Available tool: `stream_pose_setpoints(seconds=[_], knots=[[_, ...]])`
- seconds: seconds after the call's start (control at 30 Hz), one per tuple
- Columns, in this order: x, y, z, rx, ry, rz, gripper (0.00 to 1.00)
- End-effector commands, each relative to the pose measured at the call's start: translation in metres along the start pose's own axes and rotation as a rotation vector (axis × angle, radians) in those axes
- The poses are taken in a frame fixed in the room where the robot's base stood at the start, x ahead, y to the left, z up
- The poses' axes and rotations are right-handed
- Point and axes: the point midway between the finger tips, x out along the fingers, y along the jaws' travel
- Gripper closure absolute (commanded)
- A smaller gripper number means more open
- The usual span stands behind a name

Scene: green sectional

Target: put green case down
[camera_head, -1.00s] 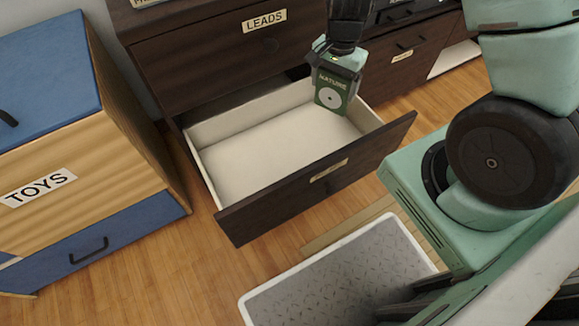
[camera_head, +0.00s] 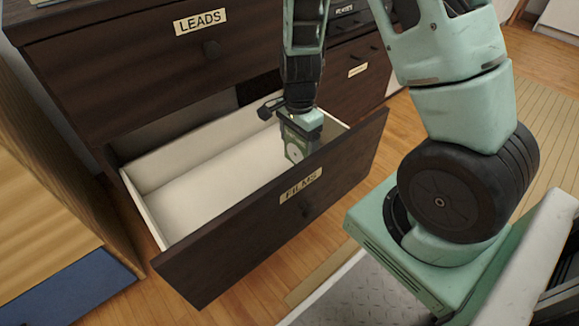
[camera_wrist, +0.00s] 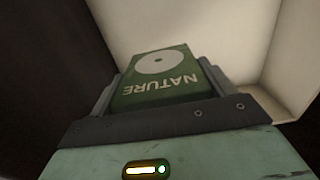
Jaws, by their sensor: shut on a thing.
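The green case (camera_head: 295,150), with a pale disc on its face, is held inside the open drawer (camera_head: 180,205) labelled FILMS, near its right end. In the wrist view the case (camera_wrist: 158,75) reads NATURE and sits between both fingers. My gripper (camera_head: 297,135) points down and is shut on the case. The drawer's white floor shows beyond the case in the wrist view. The front panel stands close to the case; whether the case touches the floor I cannot tell.
The dark cabinet's LEADS drawer (camera_head: 205,50) is shut above the open one. A wooden unit with a blue drawer (camera_head: 70,290) stands at the left. The left part of the open drawer is empty.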

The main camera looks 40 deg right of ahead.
Motion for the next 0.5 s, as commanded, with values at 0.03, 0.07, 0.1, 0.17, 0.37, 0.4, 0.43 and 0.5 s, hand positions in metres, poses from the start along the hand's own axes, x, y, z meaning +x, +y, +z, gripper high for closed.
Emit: stream_pose_setpoints(seconds=[0.03,0.07,0.1,0.17,0.37,0.4,0.43,0.5], knots=[[0.014,0.0,0.0,0.001,-0.001,0.002,0.46],[0.017,0.0,0.0,0.0,-0.001,0.001,0.46],[0.019,0.0,0.0,0.0,0.0,0.001,0.46],[0.023,0.0,0.0,0.0,0.0,0.0,0.46],[0.049,0.0,0.0,0.0,-0.001,0.001,0.46],[0.054,0.0,0.0,0.0,-0.001,0.001,0.46],[0.056,0.0,0.0,0.0,-0.001,0.001,0.46],[0.056,0.0,0.0,0.0,0.0,-0.001,0.46]])
